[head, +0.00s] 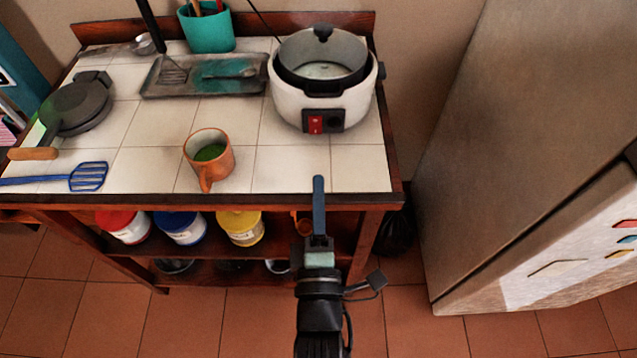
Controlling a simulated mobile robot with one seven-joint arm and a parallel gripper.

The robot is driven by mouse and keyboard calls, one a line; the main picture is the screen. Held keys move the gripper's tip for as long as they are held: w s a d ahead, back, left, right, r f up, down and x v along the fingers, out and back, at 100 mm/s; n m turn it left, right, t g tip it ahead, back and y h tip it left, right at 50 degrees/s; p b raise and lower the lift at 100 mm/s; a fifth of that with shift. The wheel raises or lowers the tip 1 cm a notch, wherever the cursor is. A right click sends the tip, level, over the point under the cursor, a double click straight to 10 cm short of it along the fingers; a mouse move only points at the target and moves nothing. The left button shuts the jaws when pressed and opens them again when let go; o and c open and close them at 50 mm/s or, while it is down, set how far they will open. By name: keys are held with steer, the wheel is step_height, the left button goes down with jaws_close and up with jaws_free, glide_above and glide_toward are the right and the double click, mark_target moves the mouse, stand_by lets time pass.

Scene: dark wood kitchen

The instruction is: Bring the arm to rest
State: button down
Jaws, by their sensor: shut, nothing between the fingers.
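My gripper (319,182) is shut and empty. In the head view its blue fingers point toward the front edge of the tiled counter (290,165), near its right end. My arm (319,312) reaches up from the bottom edge of the picture, in front of the counter. The fingertips overlap the counter's front tiles in the picture; I cannot tell whether they touch them. Nothing hangs from the fingers.
An orange mug (222,165) with green contents stands left of my gripper. A white cooker (322,105) stands behind it. A blue slotted spatula (88,177) lies at the left. Tins (241,228) sit on the shelf below. A fridge (530,130) stands at the right.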

stand_by(0.4)
steer(key=w+r+m+t+p, duration=0.25)
steer(key=r+m, duration=0.25)
steer(key=r, duration=1.1)
steer(key=w+r+m+t+p, duration=0.2)
steer(key=w+r+m, duration=0.15)
steer(key=r, duration=1.35)
steer(key=s+r+m+t+p, duration=0.1)
steer(key=s+r+m, duration=0.3)
steer(key=r, duration=0.8)
steer(key=s+r+m+t+p, duration=0.1)
steer(key=s+r+m, duration=0.4)
steer(key=r, duration=0.7)
steer(key=shift+s+a+t, duration=0.15)
steer(key=shift+s+t, duration=0.6)
steer(key=shift+s, duration=0.5)
steer(key=shift+m, duration=0.25)
